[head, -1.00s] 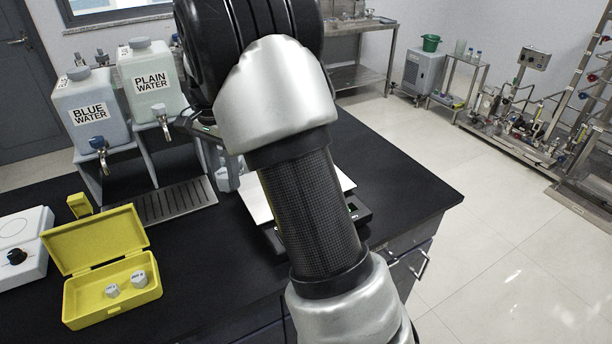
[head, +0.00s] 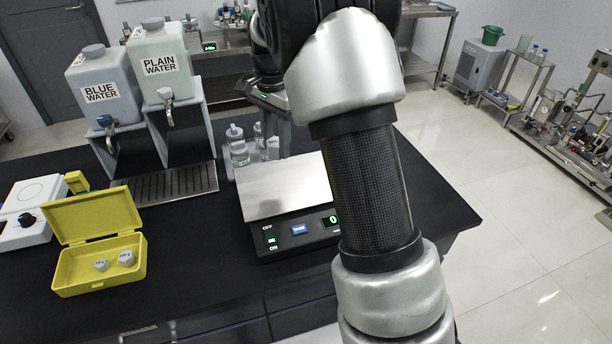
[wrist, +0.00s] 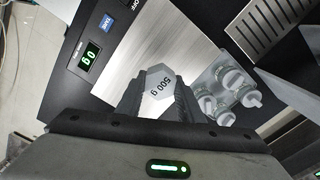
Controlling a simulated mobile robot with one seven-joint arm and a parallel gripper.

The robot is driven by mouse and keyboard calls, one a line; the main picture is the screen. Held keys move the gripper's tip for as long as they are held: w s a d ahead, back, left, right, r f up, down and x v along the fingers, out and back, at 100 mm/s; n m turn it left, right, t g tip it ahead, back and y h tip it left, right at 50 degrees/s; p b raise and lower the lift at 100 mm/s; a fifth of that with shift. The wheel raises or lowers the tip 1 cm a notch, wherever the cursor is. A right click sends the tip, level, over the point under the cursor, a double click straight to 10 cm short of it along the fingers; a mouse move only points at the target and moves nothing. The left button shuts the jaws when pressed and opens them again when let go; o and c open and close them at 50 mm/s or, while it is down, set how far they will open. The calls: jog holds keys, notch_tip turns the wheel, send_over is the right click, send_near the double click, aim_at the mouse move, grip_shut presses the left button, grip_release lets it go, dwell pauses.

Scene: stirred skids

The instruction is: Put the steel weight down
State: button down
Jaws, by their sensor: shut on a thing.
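The steel weight (wrist: 157,80) is a light grey hexagonal piece marked 500 g in the wrist view. My gripper (wrist: 156,94) is shut on it, with a dark finger on each side. The weight is over the brushed steel pan of the scale (wrist: 128,72); whether it touches the pan is hard to tell. The scale (head: 297,239) stands on the black bench in the head view, its bare pan partly behind my arm. Its lit display (wrist: 89,53) seems to read 0 g. The weight cannot be made out in the head view.
An open yellow case (head: 100,274) with two small weights sits at left. Blue water (head: 103,90) and plain water (head: 160,62) tanks stand behind a drip grate (head: 176,186). Several clear bottles (wrist: 228,88) stand close beside the pan. A white hotplate (head: 28,212) is far left.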

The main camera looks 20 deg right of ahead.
aim_at(283, 183)
jog(key=shift+d, duration=0.4)
notch_tip(283, 183, down, 10)
jog(key=shift+w+r, duration=0.1)
jog(key=c, duration=1.2)
grip_release()
